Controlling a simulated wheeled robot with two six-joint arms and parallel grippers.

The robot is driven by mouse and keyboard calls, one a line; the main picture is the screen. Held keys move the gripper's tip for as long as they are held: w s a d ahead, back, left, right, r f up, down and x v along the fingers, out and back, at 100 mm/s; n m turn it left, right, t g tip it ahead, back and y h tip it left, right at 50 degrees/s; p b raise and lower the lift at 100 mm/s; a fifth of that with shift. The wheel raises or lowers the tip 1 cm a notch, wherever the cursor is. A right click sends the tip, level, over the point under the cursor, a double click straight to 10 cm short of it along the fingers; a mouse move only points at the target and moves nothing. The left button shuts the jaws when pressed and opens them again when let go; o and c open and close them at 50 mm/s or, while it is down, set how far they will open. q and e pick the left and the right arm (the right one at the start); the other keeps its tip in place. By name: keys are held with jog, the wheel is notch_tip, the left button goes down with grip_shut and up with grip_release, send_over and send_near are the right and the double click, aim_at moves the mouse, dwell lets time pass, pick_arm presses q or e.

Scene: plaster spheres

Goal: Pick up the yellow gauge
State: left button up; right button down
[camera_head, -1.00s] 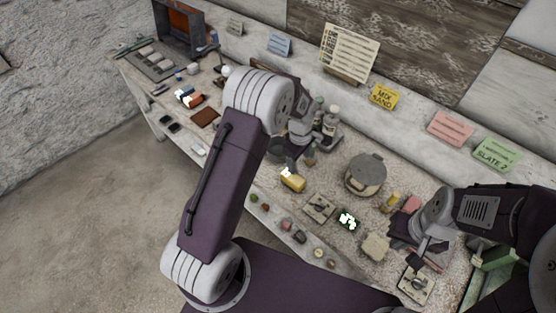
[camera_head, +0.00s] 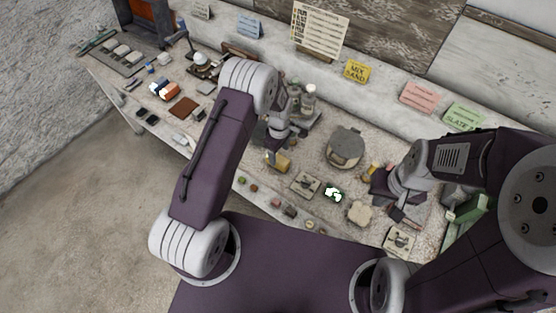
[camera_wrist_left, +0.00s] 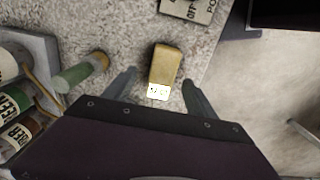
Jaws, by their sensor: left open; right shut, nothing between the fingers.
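The yellow gauge (camera_head: 279,163) is a small yellow block on the grainy table top. In the left wrist view the gauge (camera_wrist_left: 165,68) has a white label with dark marks at its near end. My left gripper (camera_head: 272,156) is at the gauge in the head view and partly hides it. In the left wrist view my left gripper (camera_wrist_left: 159,88) is open, one finger on each side of the gauge's labelled end, with gaps on both sides. My right gripper (camera_head: 385,190) is shut and empty over the right part of the table, partly hidden by its arm.
A round lidded pot (camera_head: 345,147) stands right of the gauge. A plate-like block (camera_head: 306,185) lies near it. Bottles (camera_head: 307,98) in a tray stand behind, and a green-ended cylinder (camera_wrist_left: 80,72) lies left in the wrist view. The table's front edge is close.

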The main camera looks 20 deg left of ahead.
aim_at(278, 158)
pick_arm(q)
jog(key=f, duration=0.2)
jog(key=f+p, duration=0.1)
jog(key=f, duration=0.1)
jog(key=shift+s+a, duration=0.15)
jog(key=shift+s, duration=0.05)
jog(key=shift+w+a+f, duration=0.1)
jog(key=shift+f, duration=0.35)
jog(key=shift+f, duration=0.2)
grip_shut()
